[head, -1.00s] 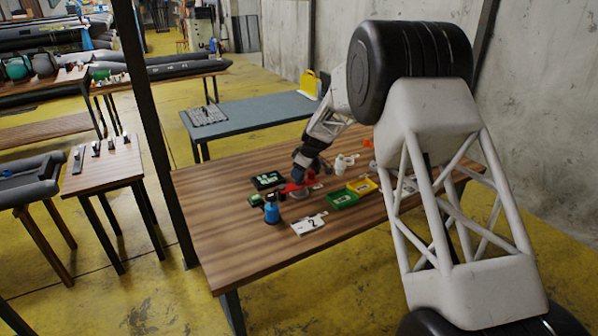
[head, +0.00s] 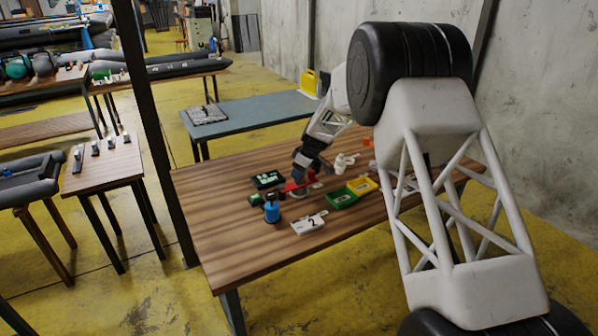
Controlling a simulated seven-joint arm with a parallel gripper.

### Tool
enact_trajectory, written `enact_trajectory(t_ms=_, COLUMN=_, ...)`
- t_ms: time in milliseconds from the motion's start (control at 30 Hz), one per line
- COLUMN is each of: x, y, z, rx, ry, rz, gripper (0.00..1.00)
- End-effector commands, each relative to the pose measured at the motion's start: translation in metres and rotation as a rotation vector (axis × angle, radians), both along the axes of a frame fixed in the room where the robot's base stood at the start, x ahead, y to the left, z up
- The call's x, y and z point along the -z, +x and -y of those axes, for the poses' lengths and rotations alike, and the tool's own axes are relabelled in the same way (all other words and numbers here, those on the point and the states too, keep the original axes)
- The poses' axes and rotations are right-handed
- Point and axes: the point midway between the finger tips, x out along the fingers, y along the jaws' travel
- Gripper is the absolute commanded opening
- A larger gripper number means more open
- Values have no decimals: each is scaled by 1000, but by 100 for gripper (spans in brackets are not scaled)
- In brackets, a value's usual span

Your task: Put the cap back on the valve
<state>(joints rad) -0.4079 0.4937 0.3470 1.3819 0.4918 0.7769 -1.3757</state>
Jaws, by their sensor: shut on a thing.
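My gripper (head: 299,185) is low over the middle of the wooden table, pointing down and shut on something. That thing is too small and hidden to make out; it is most likely the cap. A round grey piece (head: 299,194), which looks like the valve, shows right under the fingertips. I cannot tell whether the held thing touches it. A red part (head: 289,187) lies around or beside the grey piece, partly behind my gripper.
Green (head: 342,198) and yellow (head: 362,186) trays and a white bottle (head: 344,162) are to the right. The table's front left is clear.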

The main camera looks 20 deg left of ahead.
Motion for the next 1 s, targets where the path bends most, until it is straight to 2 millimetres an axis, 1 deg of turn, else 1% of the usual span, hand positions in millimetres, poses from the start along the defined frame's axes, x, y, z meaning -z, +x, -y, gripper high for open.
enact_trajectory(t_ms=267, x=0, y=0, z=0, rx=0, ry=0, rz=0, gripper=18)
enact_trajectory(t_ms=300, x=0, y=0, z=0, rx=0, ry=0, rz=0, gripper=48)
enact_trajectory(t_ms=467, x=0, y=0, z=0, rx=0, ry=0, rz=0, gripper=72)
enact_trajectory(t_ms=667, x=0, y=0, z=0, rx=0, ry=0, rz=0, gripper=73)
enact_trajectory(t_ms=700, x=0, y=0, z=0, rx=0, ry=0, rz=0, gripper=79)
enact_trajectory(t_ms=833, x=0, y=0, z=0, rx=0, ry=0, rz=0, gripper=99)
enact_trajectory(t_ms=1000, x=0, y=0, z=0, rx=0, ry=0, rz=0, gripper=99)
